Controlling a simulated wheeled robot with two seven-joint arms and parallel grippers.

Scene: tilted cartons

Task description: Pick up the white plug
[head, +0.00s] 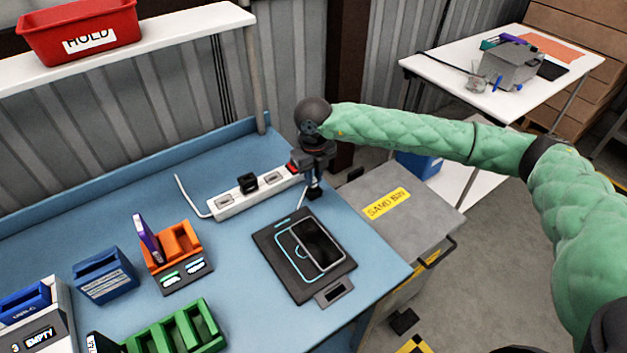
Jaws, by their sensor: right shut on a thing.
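My right gripper (314,188) points down at the right end of the white power strip (229,205), above the blue bench. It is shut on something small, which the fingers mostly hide. A thin white cord (302,198) runs down from there towards the black charging pad, which fits the white plug; the plug's body does not show clearly. A black plug (248,182) sits in the strip, left of the gripper. My left gripper is not in view.
The black pad (279,262) with a phone (318,245) lies just below the gripper. Orange (182,240), blue (104,276) and green (178,333) holders stand left. A grey sand bin (400,208) stands right of the bench.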

